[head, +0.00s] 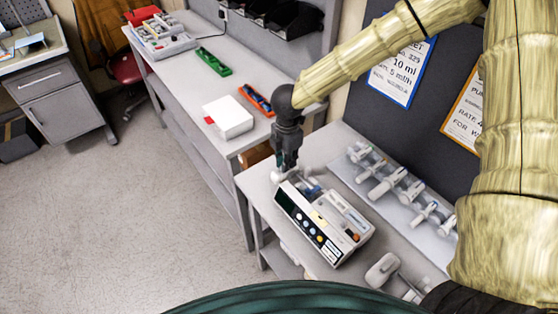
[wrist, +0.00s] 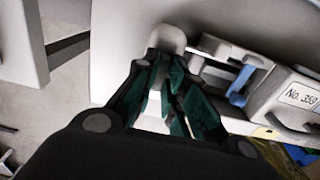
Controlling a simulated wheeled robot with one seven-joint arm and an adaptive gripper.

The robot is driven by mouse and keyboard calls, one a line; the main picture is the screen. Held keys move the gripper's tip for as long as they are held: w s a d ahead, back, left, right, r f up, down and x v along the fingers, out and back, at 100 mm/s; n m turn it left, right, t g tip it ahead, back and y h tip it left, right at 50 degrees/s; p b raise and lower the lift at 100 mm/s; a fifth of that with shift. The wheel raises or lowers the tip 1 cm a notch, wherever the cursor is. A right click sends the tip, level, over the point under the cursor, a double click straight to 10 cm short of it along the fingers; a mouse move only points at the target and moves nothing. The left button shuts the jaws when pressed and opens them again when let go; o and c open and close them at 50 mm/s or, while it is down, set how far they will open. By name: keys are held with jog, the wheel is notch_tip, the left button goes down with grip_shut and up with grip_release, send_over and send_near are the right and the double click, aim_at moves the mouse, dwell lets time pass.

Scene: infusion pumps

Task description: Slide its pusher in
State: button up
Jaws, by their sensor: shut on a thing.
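The infusion pump (head: 318,222) sits on the near table, its dark front panel with several coloured buttons facing the lower left. Its pusher (wrist: 167,38) is a pale rounded piece at the pump's left end; it sits between and just beyond my fingertips in the wrist view. My gripper (head: 284,164) points down at that end in the head view, and its dark green fingers (wrist: 166,62) are closed on the pusher. A blue clip (wrist: 241,84) and a label reading "No. 359" show on the pump to the right. The fingers hide part of the pusher.
A grey board (head: 345,166) with several syringes lies behind the pump. A pale device (head: 382,270) stands at the table's near right. A white box (head: 228,117), a green tray (head: 213,61) and an orange tray (head: 257,100) are on the farther bench. Floor at left is open.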

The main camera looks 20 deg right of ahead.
aim_at(290, 172)
jog(key=shift+s+d, duration=0.25)
jog(key=shift+s, duration=0.45)
jog(key=shift+s+d, duration=0.1)
jog(key=shift+s, duration=0.2)
dwell(0.7)
jog(key=o, duration=0.6)
jog(key=shift+c, duration=0.2)
jog(key=shift+r, duration=0.1)
notch_tip(290, 172, up, 7)
jog(key=p, duration=0.5)
jog(key=shift+s+f, duration=0.1)
jog(key=shift+f, duration=0.1)
